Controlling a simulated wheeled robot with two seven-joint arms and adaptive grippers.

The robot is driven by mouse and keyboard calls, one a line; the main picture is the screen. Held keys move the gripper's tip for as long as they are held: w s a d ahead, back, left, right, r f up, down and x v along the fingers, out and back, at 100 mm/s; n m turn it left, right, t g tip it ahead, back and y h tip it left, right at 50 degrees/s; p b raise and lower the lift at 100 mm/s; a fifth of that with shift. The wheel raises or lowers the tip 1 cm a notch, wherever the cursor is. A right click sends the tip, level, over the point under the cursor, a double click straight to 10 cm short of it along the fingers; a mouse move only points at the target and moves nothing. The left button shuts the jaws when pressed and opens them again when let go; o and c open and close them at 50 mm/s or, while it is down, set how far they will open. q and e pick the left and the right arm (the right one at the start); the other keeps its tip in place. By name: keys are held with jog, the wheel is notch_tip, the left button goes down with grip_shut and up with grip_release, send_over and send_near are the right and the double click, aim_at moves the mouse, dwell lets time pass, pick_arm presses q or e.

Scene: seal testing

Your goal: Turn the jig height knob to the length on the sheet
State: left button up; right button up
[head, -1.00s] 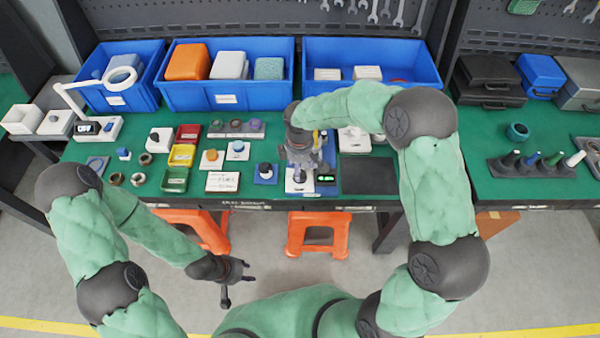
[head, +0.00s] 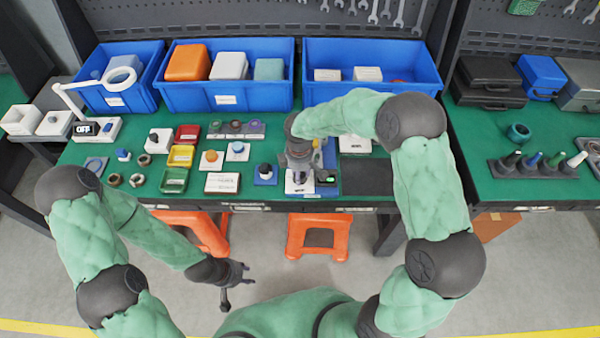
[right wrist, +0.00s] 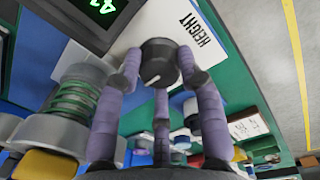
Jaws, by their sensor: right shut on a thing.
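In the right wrist view, the dark round knob (right wrist: 158,62) with a white pointer line sits on a white panel marked HEIGHT (right wrist: 195,32). The three purple-padded fingers of my right gripper (right wrist: 160,75) are closed around it. In the head view, my right gripper (head: 300,176) covers the knob. A dark display with green digits (right wrist: 100,8) is beside the panel, its reading cut off; it also shows small in the head view (head: 328,178). The white sheet (head: 222,183) lies left of the jig, its text too small to read. My left gripper (head: 235,283) is open and empty before the table.
A blue base with a black-topped knob (head: 265,172) stands just left of the jig. Small coloured trays (head: 174,180) lie farther left. Blue bins (head: 226,95) line the back. A dark mat (head: 367,177) to the right is bare.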

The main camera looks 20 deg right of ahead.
jog(key=shift+m, duration=0.3)
jog(key=m+b, duration=0.1)
jog(key=m, duration=0.2)
jog(key=shift+f, duration=0.1)
jog(key=shift+m+b, duration=0.4)
jog(key=shift+m, duration=1.6)
jog(key=shift+s, duration=0.1)
jog(key=o, duration=1.2)
jog(key=shift+c, duration=0.2)
